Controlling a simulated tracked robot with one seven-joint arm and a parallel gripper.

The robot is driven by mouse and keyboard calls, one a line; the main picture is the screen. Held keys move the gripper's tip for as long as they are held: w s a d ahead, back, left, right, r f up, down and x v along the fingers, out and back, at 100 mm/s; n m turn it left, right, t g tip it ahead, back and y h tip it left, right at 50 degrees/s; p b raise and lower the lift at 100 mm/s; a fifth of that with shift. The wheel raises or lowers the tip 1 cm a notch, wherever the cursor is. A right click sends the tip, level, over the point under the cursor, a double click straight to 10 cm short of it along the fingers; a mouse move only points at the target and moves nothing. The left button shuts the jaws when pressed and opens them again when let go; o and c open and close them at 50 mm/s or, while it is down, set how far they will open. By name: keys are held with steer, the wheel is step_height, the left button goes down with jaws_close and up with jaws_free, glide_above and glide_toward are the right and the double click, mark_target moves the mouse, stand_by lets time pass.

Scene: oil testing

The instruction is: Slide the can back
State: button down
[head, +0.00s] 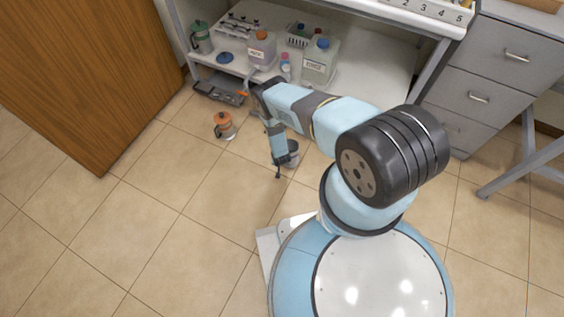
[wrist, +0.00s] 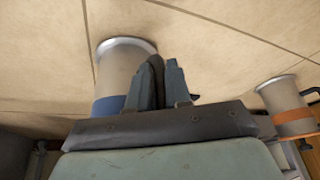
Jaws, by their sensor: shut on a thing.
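A metal can (wrist: 120,72) with a blue band stands on the tiled floor. In the head view it shows as a small grey shape (head: 293,147) partly behind my arm's end. My gripper (wrist: 162,68) is beside the can's right side in the wrist view, its fingers close together. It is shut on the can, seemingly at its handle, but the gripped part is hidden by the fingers. In the head view my gripper (head: 280,170) is low, near the floor.
An orange-banded can (head: 224,127) with a handle stands on the floor to the left; it also shows in the wrist view (wrist: 285,105). A shelf (head: 375,85) with bottles is behind, a grey drawer unit (head: 480,97) right, a wooden cabinet (head: 100,80) left. Front-left floor is clear.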

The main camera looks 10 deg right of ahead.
steer(key=shift+s+d, duration=0.2)
steer(key=shift+d, duration=0.2)
steer(key=shift+s+d, duration=0.4)
steer(key=shift+s, duration=0.25)
steer(key=c, duration=1)
jaws_free()
steer(key=shift+w, duration=0.1)
steer(key=v, duration=1.3)
steer(key=shift+a+r, duration=0.1)
steer(key=shift+r, duration=0.3)
